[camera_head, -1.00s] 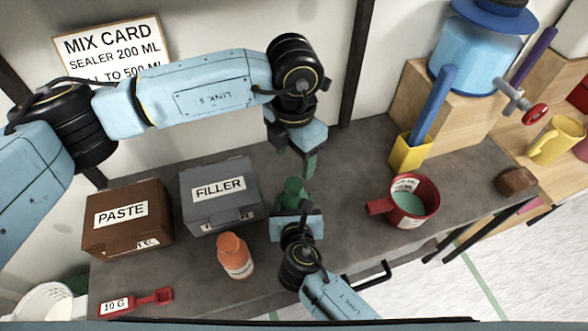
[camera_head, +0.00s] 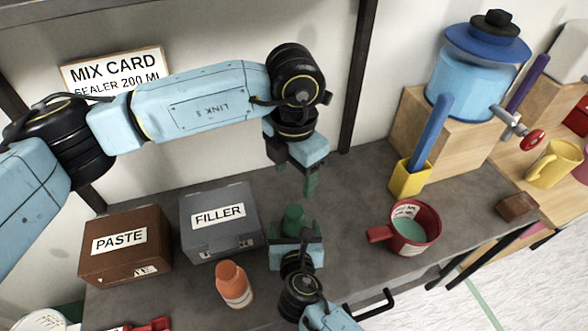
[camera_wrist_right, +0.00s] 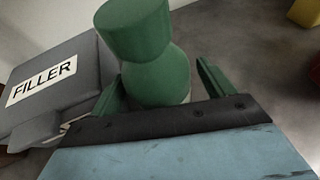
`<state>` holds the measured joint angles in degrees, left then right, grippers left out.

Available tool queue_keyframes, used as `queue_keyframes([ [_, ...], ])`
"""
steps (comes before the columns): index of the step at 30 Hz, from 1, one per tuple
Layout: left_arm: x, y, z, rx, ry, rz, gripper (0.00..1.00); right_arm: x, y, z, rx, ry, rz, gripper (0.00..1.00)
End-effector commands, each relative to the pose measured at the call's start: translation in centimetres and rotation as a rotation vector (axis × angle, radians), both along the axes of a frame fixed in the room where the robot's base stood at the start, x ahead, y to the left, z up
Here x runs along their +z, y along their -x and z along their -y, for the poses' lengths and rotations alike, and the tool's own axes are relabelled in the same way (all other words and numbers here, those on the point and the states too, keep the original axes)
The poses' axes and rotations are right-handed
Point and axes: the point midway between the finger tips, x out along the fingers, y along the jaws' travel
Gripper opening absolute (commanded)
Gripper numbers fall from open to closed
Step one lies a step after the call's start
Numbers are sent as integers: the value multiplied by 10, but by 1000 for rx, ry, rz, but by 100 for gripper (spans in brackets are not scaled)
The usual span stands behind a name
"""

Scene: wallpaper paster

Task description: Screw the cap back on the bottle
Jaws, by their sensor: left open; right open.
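A green bottle (camera_wrist_right: 155,80) stands on the grey worktop between the spread fingers of my right gripper (camera_wrist_right: 160,88). A wide green cap (camera_wrist_right: 133,28) sits on its top in the right wrist view; whether the thread is tight cannot be told. In the head view the bottle (camera_head: 293,222) is small and its lower part is hidden by my right gripper (camera_head: 295,240). My left gripper (camera_head: 298,180) is open and empty, pointing down just above and behind the bottle, apart from the cap.
An orange bottle (camera_head: 234,286) stands front left. A grey FILLER box (camera_head: 215,240) and brown PASTE box (camera_head: 125,262) stand to the left. A red mug (camera_head: 432,222) with green contents, yellow holder (camera_head: 408,182) and brown block (camera_head: 516,207) are to the right.

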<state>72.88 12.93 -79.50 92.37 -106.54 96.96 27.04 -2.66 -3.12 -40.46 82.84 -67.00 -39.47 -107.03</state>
Motion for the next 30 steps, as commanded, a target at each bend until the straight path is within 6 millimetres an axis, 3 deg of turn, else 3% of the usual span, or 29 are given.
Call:
queue_keyframes([
  [4, 1, 0, 0, 0, 0, 0, 61, 2, 5, 0, 0, 0, 0, 81],
  [8, 6, 0, 0, 0, 0, 0, 61, 10, 23, 2, 1, -1, -1, 81],
  [21, 15, 0, 0, 0, 0, 0, 61, 44, 108, 6, 1, 0, -1, 81],
  [30, 15, 0, 0, 0, 0, 0, 61, 52, 124, 7, 0, 0, 0, 81],
])
